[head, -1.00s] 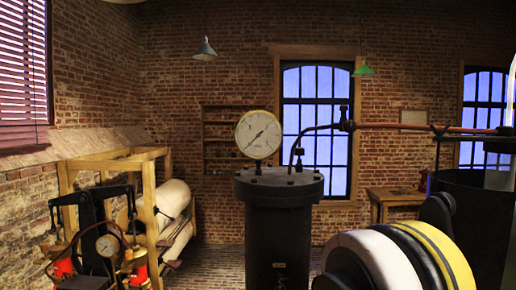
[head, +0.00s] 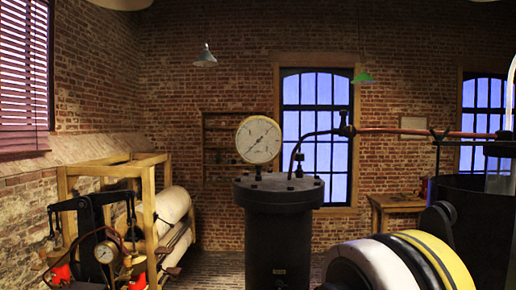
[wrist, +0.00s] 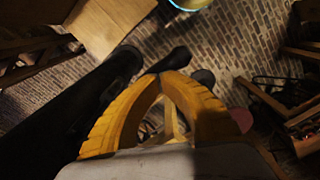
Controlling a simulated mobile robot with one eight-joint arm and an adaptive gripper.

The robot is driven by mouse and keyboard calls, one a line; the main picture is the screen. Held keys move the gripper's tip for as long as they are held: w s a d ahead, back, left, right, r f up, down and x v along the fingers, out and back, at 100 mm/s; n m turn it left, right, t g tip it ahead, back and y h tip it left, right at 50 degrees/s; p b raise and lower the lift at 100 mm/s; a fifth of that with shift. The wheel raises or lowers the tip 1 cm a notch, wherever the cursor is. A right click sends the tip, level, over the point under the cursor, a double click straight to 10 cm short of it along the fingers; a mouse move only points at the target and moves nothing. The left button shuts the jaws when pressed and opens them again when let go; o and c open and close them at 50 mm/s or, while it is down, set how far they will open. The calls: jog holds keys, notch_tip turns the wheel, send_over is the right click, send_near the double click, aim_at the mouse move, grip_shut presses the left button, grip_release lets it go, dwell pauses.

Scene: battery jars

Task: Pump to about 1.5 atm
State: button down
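A round white gauge (head: 258,139) stands upright on the dark cylindrical vessel (head: 279,225) in the head view; its thin needle slants, but the reading is too small to tell. At the lower left is a black pump frame (head: 92,215) with rods, red parts (head: 60,272) and a smaller gauge (head: 105,252). My gripper (wrist: 165,77) shows in the wrist view; its yellow fingers converge and their tips meet. Dark rounded parts (wrist: 177,57) lie just beyond the tips; contact with them cannot be told. My gripper is not visible in the head view.
A wooden frame (head: 148,190) holding pale rolls (head: 172,206) stands beside the pump. A copper pipe (head: 425,131) runs right from the vessel toward a dark tub (head: 480,205). A wooden table (head: 397,203) stands by the back wall. Brick floor (wrist: 235,45) shows in the wrist view.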

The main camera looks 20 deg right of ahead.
notch_tip(320, 180, down, 16)
jog(key=r+b, duration=0.1)
jog(key=b, duration=1.4)
notch_tip(320, 180, up, 16)
jog(key=p, duration=1.1)
notch_tip(320, 180, down, 16)
jog(key=b, duration=1.5)
notch_tip(320, 180, up, 16)
jog(key=p, duration=1.1)
jog(key=shift+r+p, duration=0.1)
jog(key=shift+p, duration=0.25)
